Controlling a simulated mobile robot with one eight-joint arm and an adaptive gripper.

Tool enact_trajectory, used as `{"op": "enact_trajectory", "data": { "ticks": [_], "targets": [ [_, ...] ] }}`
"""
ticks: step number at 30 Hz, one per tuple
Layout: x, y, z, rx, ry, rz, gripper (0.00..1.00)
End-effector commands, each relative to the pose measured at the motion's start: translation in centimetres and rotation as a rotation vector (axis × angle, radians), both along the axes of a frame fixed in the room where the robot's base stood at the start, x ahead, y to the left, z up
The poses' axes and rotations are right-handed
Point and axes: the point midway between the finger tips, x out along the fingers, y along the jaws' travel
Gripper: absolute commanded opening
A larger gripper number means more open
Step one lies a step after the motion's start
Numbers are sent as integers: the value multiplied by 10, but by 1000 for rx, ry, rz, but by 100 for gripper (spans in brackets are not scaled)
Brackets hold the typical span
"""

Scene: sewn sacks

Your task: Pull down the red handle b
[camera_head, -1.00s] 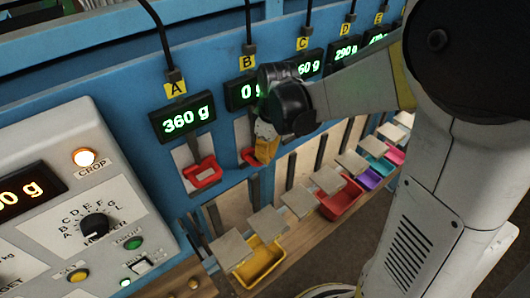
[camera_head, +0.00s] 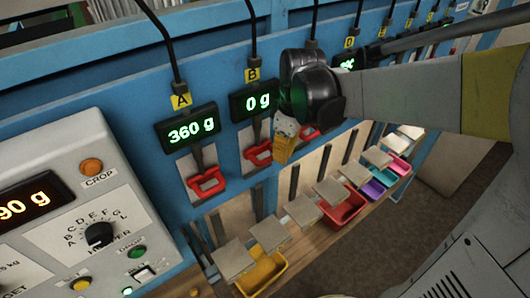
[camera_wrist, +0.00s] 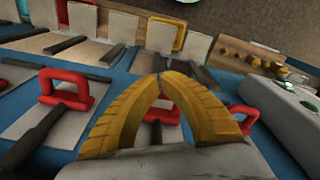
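Red handle b (camera_head: 258,153) is a red loop on a dark lever below the B label (camera_head: 252,75) and its 0 g display (camera_head: 257,101). My gripper (camera_head: 284,147), with yellow fingers, is just right of this handle in the head view, apart from it. In the wrist view my gripper's (camera_wrist: 161,76) curved fingers meet at their tips. A red handle, apparently b (camera_wrist: 162,111), shows through the gap between the fingers, beyond them. Nothing is seen held. Part of the handle is hidden by the fingers.
Red handle a (camera_head: 207,183) is left of b, under a 360 g display (camera_head: 187,127). Another red handle (camera_wrist: 65,88) is left in the wrist view. A grey control box (camera_head: 80,200) stands at left. Colored bins, one yellow (camera_head: 263,274), sit below.

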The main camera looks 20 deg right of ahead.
Motion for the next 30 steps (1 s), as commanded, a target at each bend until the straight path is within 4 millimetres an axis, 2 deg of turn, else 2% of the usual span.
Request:
{"op": "enact_trajectory", "data": {
  "ticks": [1, 6, 11, 30],
  "targets": [
    [-1, -1, 12, 0, 0, -1, 0],
    [-4, -3, 43, 0, 0, 0, 0],
    [-5, -5, 61, 0, 0, 1, 0],
    [-5, -5, 65, 0, 0, 1, 0]
  ]
}}
